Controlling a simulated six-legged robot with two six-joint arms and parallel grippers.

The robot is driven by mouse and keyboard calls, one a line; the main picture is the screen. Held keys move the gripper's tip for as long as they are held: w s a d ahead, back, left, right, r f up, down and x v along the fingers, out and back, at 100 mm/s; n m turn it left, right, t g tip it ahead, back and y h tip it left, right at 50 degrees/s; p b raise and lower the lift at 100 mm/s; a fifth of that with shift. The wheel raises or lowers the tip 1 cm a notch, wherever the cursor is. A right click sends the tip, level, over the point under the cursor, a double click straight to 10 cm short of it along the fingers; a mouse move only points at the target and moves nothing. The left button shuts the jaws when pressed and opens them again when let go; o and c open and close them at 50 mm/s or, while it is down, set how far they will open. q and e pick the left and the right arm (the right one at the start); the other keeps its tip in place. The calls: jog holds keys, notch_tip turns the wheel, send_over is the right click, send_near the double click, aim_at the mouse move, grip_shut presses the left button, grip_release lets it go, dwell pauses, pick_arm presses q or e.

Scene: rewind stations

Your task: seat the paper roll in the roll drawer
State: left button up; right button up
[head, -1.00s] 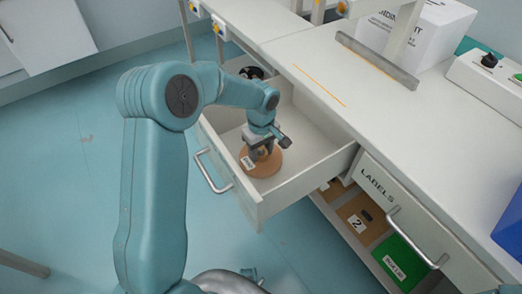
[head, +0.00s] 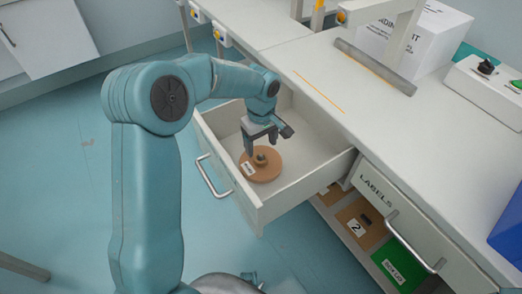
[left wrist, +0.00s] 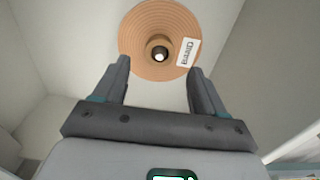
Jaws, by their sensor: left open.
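Whether a peg passes through the hub I cannot tell. My right gripper is out of view.
The closed labels drawer (head: 395,208) is to the right. Below the counter are brown boxes and a green box (head: 393,262). The white counter (head: 400,125) edges the open drawer. A white carton (head: 410,35) and a button box (head: 488,82) stand on top.

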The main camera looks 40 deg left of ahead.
aim_at(261, 156)
pick_arm(q)
notch_tip(261, 156, up, 6)
jog(key=shift+p, duration=0.45)
